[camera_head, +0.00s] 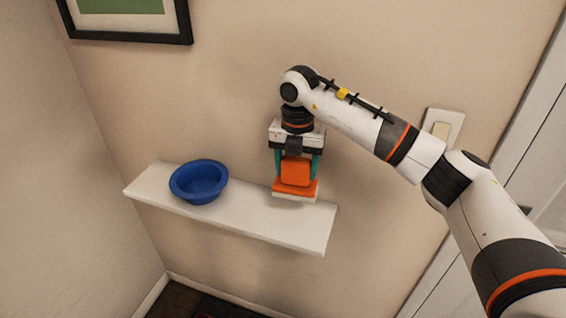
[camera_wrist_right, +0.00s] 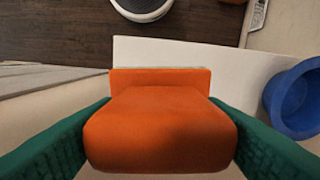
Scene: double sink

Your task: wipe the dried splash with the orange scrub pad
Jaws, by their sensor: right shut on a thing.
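The orange scrub pad (camera_head: 296,173) is held upright between the green fingers of my right gripper (camera_head: 297,166), which is shut on it. The pad has a wider orange base with a pale layer beneath it. It is at the right part of the white shelf (camera_head: 290,222); I cannot tell whether it touches the surface. In the right wrist view the pad (camera_wrist_right: 160,130) fills the middle, with a green finger of the gripper (camera_wrist_right: 160,140) on each side. No dried splash shows in either view; the pad and gripper may hide it. My left gripper is not in view.
A blue bowl (camera_head: 199,182) stands on the left half of the shelf, left of the pad. The wall is close behind, with a light switch (camera_head: 441,128) at right and a framed picture (camera_head: 128,18) at upper left. The shelf's right end is clear.

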